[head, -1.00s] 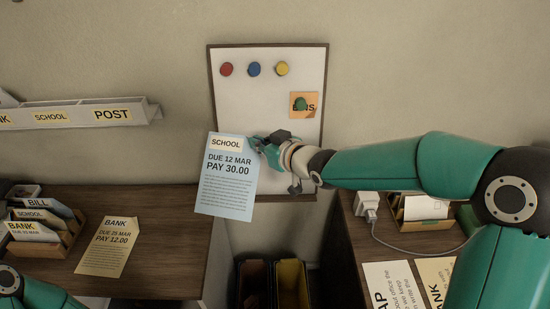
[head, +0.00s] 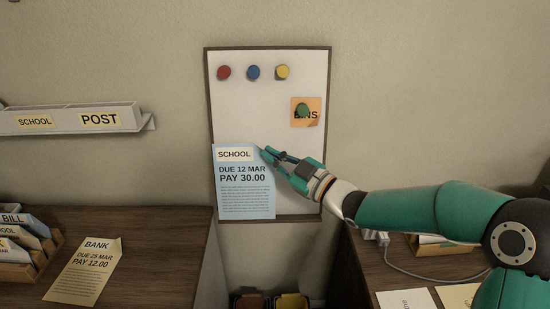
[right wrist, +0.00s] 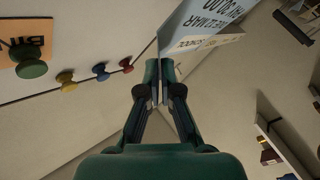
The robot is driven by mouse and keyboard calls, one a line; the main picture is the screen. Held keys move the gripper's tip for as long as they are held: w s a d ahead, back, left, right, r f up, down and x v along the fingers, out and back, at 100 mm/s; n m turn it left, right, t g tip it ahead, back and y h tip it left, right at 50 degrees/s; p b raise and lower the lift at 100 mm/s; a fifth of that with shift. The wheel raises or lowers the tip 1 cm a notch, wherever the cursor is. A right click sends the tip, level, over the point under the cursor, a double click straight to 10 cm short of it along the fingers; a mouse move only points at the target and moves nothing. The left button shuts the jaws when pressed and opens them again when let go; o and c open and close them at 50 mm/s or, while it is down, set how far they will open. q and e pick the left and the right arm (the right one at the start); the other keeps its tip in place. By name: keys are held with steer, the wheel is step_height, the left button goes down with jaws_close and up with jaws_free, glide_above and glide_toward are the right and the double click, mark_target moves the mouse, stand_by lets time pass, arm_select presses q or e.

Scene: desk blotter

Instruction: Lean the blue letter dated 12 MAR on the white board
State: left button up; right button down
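The blue letter (head: 246,190), with a SCHOOL label, DUE 12 MAR and PAY 30.00, is upright in front of the lower left of the white board (head: 290,150). Its bottom edge overlaps the board's lower frame; I cannot tell whether it touches the board. My right gripper (head: 263,154) is shut on the letter's upper right corner. In the right wrist view the gripper (right wrist: 160,68) has its fingertips close together at the corner of the letter (right wrist: 205,22). My left gripper is not in view.
Red, blue and yellow magnets (head: 253,72) sit along the board's top. A green one holds an orange BINS note (head: 312,119) at right. A yellow BANK letter (head: 86,272) lies on the left desk near a letter rack (head: 45,255). A POST shelf (head: 70,119) is on the wall.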

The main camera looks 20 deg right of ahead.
steer(key=shift+f+b, duration=0.2)
steer(key=shift+b, duration=0.4)
steer(key=shift+w+d+f+b, duration=0.3)
steer(key=shift+w+f, duration=0.3)
steer(key=shift+w, duration=0.25)
steer(key=shift+w+d+f+b, duration=0.15)
steer(key=shift+w+f+b, duration=0.15)
steer(key=shift+w+f, duration=0.4)
steer(key=shift+w+r+b, duration=0.1)
steer(key=shift+r+b, duration=0.05)
steer(key=shift+b, duration=0.55)
stand_by(0.3)
stand_by(0.4)
steer(key=shift+w+d+f+b, duration=0.25)
steer(key=shift+w+f, duration=0.35)
steer(key=shift+w, duration=0.15)
steer(key=shift+w+d+f+b, duration=0.1)
steer(key=shift+w+d+f, duration=0.1)
steer(key=shift+w+f, duration=0.45)
